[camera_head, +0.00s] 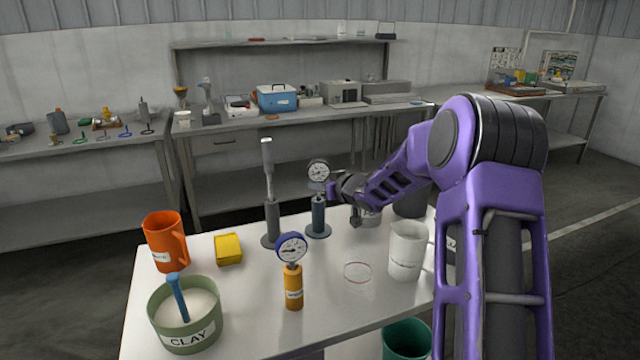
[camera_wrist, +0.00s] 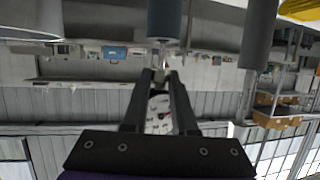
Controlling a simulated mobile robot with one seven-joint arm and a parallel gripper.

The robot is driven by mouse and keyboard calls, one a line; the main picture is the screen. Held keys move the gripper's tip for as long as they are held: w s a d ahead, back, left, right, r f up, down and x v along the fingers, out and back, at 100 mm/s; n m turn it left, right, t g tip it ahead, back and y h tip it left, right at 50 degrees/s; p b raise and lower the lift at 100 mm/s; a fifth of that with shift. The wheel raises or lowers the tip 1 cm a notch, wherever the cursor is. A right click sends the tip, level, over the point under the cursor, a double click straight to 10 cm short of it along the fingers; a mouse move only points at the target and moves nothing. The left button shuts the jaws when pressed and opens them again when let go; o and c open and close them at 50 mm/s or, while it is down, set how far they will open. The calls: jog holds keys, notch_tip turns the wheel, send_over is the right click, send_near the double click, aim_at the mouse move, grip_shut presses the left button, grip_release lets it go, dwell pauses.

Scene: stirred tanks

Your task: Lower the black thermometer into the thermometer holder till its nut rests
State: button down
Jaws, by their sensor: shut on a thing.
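The black thermometer, with a round white-faced dial (camera_head: 319,172), stands upright above the dark blue-grey thermometer holder (camera_head: 318,218). My gripper (camera_head: 328,189) reaches in from the right and is shut on the thermometer just below its dial. In the wrist view, which looks upside down, the fingers (camera_wrist: 160,76) close around its neck, and the dial (camera_wrist: 158,112) shows between them. The holder (camera_wrist: 165,18) shows beyond the fingertips, in line with the thermometer. The lower stem is hidden, apparently inside the holder. I cannot tell whether the nut touches the holder's top.
A grey stand with a tall rod (camera_head: 271,222) is close left of the holder. A blue-rimmed dial (camera_head: 291,248) stands in an orange holder (camera_head: 293,290) in front. A white beaker (camera_head: 406,252) stands right; an orange jug (camera_head: 164,240), yellow block (camera_head: 228,249) and clay tub (camera_head: 186,318) stand left.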

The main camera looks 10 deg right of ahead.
jog(key=shift+f+b, duration=0.8)
jog(key=shift+f, duration=0.6)
jog(key=c, duration=0.6)
grip_release()
jog(key=p+v, duration=0.2)
jog(key=v, duration=1.5)
jog(key=shift+s+p, duration=0.25)
jog(key=shift+p, duration=0.15)
